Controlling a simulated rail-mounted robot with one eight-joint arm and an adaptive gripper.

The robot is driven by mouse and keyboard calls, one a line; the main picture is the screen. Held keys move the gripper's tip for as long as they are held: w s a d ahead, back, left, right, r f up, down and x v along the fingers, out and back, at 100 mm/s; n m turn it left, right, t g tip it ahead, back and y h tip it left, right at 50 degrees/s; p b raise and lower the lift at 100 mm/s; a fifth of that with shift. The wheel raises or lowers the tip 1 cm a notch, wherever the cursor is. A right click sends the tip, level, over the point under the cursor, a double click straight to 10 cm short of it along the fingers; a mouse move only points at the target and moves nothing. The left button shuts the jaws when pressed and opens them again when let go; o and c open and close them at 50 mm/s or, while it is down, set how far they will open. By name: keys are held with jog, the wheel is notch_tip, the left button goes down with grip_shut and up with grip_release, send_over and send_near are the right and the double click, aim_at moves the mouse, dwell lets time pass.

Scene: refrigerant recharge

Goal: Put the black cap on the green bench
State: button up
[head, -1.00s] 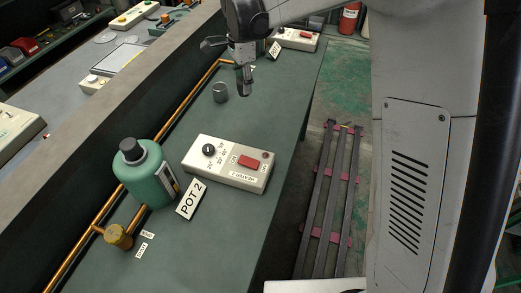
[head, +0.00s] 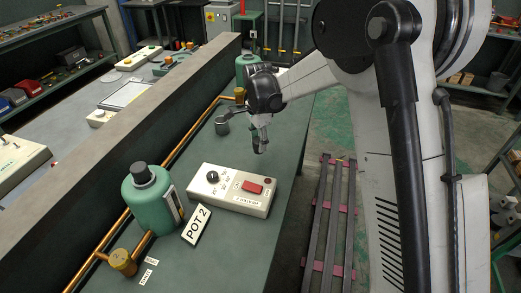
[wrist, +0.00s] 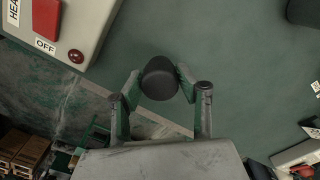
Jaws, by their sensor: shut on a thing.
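The black cap (wrist: 158,78) sits between the two fingers of my gripper (wrist: 160,88) in the wrist view. My gripper (head: 259,145) is shut on it. In the head view the cap is a small dark shape at the fingertips, hard to separate from them. The gripper is over the green bench (head: 222,245), near its right edge, beyond the control box. In the wrist view the green bench surface (wrist: 220,45) lies behind the cap, with the bench edge just below. I cannot tell the exact gap between cap and bench.
A control box (head: 232,190) with a red switch stands in front of the gripper. A green bottle (head: 152,200), the POT 2 sign (head: 197,224) and a copper pipe with a brass fitting (head: 123,262) are at left.

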jog(key=shift+w+d+f, duration=0.15)
jog(key=shift+w+f, duration=0.25)
jog(key=shift+w, duration=0.2)
jog(key=shift+w+d+f, duration=0.15)
jog(key=shift+w+f, duration=0.2)
jog(key=shift+w, duration=0.25)
jog(key=shift+f, duration=2)
jog(key=shift+f, duration=0.15)
jog(key=o, duration=1.1)
jog(key=shift+o, duration=0.2)
